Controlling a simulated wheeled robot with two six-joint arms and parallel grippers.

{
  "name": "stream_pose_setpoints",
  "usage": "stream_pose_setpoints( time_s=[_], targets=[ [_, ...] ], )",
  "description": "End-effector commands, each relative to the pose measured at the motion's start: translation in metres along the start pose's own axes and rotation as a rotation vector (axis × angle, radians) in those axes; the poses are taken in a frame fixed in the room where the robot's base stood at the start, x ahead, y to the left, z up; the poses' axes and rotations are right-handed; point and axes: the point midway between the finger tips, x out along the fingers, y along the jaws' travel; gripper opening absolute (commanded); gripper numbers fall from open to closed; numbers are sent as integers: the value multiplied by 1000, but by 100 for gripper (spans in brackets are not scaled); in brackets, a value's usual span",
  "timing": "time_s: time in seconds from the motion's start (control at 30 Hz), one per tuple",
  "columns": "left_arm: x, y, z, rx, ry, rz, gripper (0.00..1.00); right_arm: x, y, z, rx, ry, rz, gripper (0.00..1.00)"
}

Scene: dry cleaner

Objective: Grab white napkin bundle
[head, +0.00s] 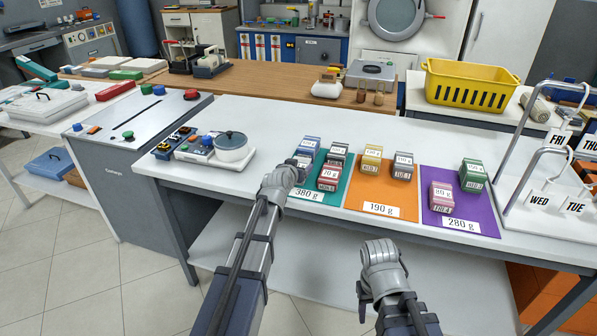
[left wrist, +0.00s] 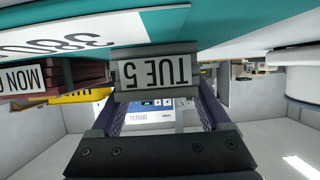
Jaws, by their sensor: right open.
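My left gripper (head: 297,168) is at the left edge of the teal mat (head: 298,192). In the head view my gripper largely covers this bundle. A dark red bundle (head: 328,178) sits close beside it, with a blue bundle (head: 309,144) and a dark bundle (head: 338,152) behind. My right gripper (head: 368,300) is open and empty, in front of the table.
An orange mat (head: 360,190) holds yellow and grey bundles. A purple mat (head: 458,225) holds green and pink ones. A scale (head: 210,158) with a round bowl stands left. A metal rack (head: 530,200) and a yellow basket (head: 470,82) are right. The front table strip is clear.

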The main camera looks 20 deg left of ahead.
Motion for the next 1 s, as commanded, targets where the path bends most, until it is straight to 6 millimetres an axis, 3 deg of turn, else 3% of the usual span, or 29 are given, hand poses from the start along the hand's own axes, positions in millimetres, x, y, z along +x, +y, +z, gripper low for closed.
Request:
stream_pose_setpoints(
  time_s=[0.07, 0.5, 0.8, 1.0],
  targets=[
    [0, 0, 0, 0, 0, 0, 70, 0, 0, 0, 0, 0, 0, 50],
    [0, 0, 0, 0, 0, 0, 20, 0, 0, 0, 0, 0, 0, 50],
    [-1, 0, -1, 0, 0, 0, 19, -1, 0, 0, 0, 0, 0, 50],
    [-5, 0, -12, 0, 0, 0, 19, -13, 1, 1, 0, 0, 0, 50]
  ],
)
